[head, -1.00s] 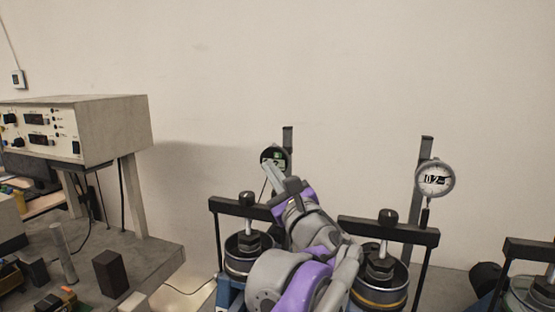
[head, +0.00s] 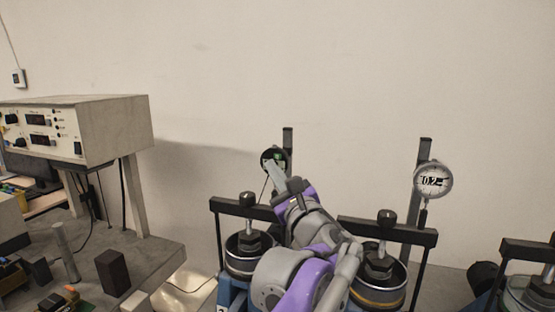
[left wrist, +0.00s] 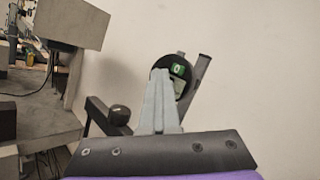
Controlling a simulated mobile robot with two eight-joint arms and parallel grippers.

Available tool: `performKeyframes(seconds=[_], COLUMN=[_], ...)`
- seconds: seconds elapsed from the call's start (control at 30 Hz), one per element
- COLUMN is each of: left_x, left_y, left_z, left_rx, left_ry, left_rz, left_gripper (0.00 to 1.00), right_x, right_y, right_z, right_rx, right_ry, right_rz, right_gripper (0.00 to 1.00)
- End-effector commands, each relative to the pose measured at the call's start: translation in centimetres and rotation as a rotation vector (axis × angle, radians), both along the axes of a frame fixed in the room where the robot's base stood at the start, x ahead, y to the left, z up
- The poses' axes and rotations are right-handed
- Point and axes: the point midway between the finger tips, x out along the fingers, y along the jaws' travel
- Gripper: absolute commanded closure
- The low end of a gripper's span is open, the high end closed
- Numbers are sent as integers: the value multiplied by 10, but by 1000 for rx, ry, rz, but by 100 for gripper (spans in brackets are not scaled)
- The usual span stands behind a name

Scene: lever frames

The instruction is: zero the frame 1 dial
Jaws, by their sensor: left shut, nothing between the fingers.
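A round dark dial (head: 279,157) with a green patch stands on an upright post behind the left lever frame (head: 232,207) in the head view. In the left wrist view the dial (left wrist: 180,70) shows a green patch marked "0" above a greyish screen, partly hidden by my fingers. My left gripper (head: 273,172) is shut and empty, its fingertips in front of the dial's lower part. In the left wrist view its fingertips (left wrist: 160,73) overlap the dial's left half; whether they touch it I cannot tell. My right gripper is not in view.
A second lever frame (head: 395,229) on the right has a white-faced dial (head: 433,180) reading about 0.2. A third frame (head: 530,250) stands at the right edge. An instrument box (head: 115,130) stands over a cluttered bench at left.

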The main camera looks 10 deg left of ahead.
Motion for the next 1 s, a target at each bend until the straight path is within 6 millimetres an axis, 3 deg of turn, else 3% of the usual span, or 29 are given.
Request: performKeyframes(seconds=[1.0], left_x=[10], left_y=[-2], left_z=[3], left_rx=[7], left_ry=[-1], left_rz=[-5], left_gripper=[100], right_x=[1], right_y=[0], right_z=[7], right_rx=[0], right_ry=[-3], right_rz=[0], right_gripper=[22])
